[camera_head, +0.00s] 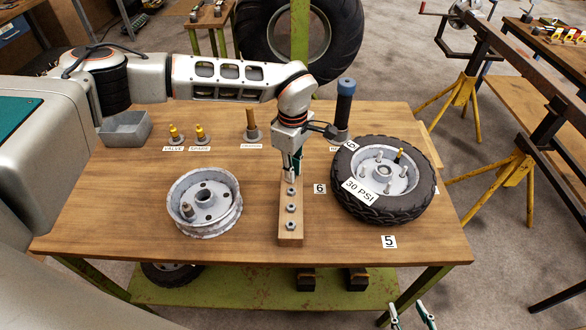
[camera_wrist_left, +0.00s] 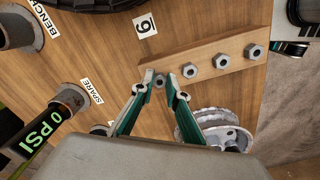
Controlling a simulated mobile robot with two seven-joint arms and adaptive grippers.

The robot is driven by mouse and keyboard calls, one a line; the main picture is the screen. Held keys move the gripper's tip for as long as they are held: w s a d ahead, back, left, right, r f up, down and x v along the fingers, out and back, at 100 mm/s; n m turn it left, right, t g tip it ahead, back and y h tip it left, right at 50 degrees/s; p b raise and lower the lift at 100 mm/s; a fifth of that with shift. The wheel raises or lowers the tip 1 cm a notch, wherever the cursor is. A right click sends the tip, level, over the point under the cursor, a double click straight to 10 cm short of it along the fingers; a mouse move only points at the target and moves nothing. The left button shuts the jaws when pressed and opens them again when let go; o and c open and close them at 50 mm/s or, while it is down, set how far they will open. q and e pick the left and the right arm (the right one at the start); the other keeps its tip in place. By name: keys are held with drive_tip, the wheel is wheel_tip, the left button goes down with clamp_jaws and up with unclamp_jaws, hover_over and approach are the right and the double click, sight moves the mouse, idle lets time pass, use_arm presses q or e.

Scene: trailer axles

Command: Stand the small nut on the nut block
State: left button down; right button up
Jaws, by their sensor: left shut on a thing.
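The nut block (camera_head: 291,237) is a narrow wooden bar on the bench, also in the left wrist view (camera_wrist_left: 208,52). Several nuts are along it; three stand in a row toward its near end, in the left wrist view at the right. My left gripper (camera_head: 290,177) is over the block's far end, pointing down. In the left wrist view its fingertips (camera_wrist_left: 161,80) are shut on the small nut (camera_wrist_left: 160,81), at the block's end. I cannot tell whether the nut touches the block. My right gripper (camera_head: 409,313) is open and empty at the bottom edge, in front of the bench.
A bare wheel rim (camera_head: 204,202) lies left of the block. A tyred wheel (camera_head: 381,180) with a "30 PSI" label lies to the right. A grey tray (camera_head: 125,128), valve posts and taller tools stand along the back. Bench surface in front of the rim is clear.

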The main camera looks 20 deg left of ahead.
use_arm(q)
drive_tip(key=shift+f, duration=0.15)
drive_tip(key=c, duration=2.3)
unclamp_jaws()
drive_tip(key=shift+r, duration=0.25)
wheel_tip(320, 180, up, 12)
drive_tip(key=shift+f+b, duration=0.1)
drive_tip(key=shift+b, duration=0.55)
